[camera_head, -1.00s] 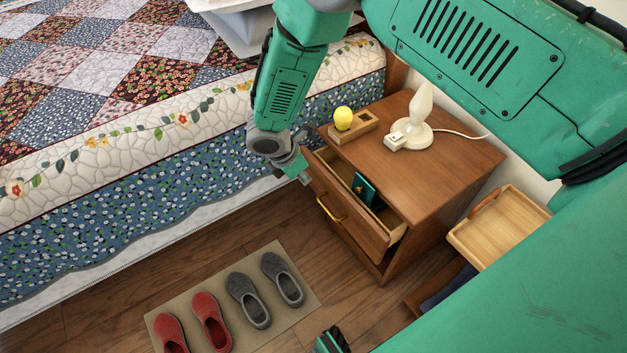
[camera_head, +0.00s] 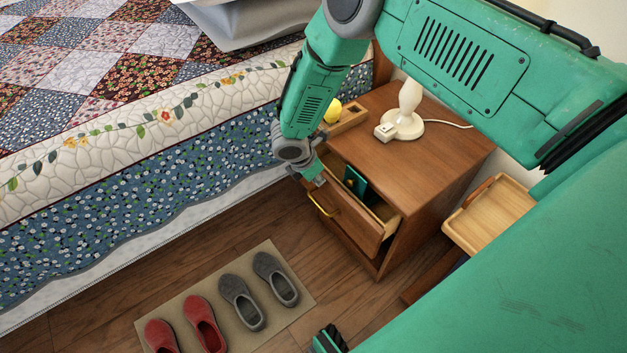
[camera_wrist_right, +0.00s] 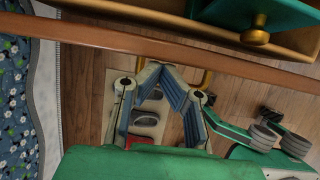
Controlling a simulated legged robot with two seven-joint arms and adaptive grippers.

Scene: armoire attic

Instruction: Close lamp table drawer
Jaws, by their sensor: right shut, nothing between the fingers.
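The wooden lamp table (camera_head: 430,150) stands beside the bed. Its drawer (camera_head: 362,226) is pulled partly open and has a yellow handle (camera_head: 322,205). A dark green object (camera_head: 354,181) with a gold knob (camera_wrist_right: 256,36) is inside the drawer. My right gripper (camera_head: 318,181) is at the left end of the drawer front, above the handle. In the right wrist view, its fingertips (camera_wrist_right: 168,68) are together and empty, close to the rim of the drawer front (camera_wrist_right: 140,43). I cannot tell whether they touch it.
The quilted bed (camera_head: 150,130) is left. Slippers (camera_head: 241,302) lie on a mat (camera_head: 228,322). A light wooden tray (camera_head: 485,220) is at right.

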